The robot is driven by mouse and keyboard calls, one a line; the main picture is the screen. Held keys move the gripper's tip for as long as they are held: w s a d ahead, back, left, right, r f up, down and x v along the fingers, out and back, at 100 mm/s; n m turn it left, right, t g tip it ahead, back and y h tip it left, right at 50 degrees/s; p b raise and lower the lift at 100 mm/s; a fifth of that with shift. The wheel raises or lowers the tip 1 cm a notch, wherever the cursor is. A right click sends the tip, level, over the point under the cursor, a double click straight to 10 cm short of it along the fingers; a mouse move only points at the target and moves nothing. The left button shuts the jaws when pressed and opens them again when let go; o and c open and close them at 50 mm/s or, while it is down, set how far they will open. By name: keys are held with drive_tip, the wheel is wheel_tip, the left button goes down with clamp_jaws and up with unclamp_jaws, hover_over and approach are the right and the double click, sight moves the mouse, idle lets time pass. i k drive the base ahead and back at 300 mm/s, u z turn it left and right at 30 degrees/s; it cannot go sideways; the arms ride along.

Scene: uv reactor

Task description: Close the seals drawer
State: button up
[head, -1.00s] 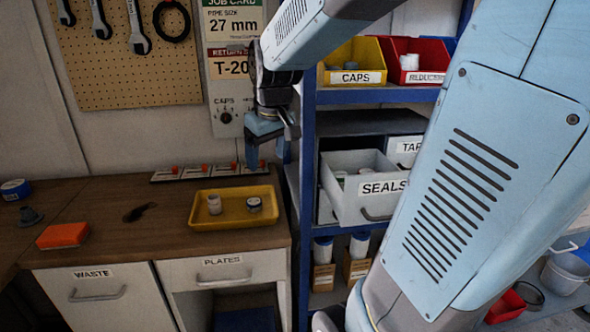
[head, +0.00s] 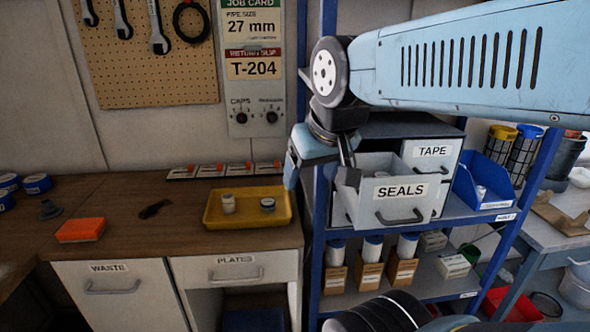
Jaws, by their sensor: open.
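The seals drawer (head: 365,208) is a pale grey drawer with a SEALS label and a dark bar handle (head: 400,216). It stands pulled out of its cabinet on the blue shelf rack. My gripper (head: 319,173) is open with nothing between its fingers, pointing down at the drawer's left side. One finger overlaps the drawer's upper left corner in the picture; I cannot tell whether it touches. The arm hides part of the cabinet top and the drawer's inside is mostly hidden.
The TAPE drawer (head: 432,152) is beside it, further back. A blue bin (head: 484,188) stands to the right. Bottles on cartons (head: 372,262) stand on the shelf below. A yellow tray (head: 248,216) with two small items lies on the left bench. The space before the seals drawer looks clear.

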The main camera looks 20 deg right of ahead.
sight(407, 198)
drive_tip(key=z, duration=0.3)
drive_tip(key=k, duration=1.25)
drive_tip(key=u, duration=0.25)
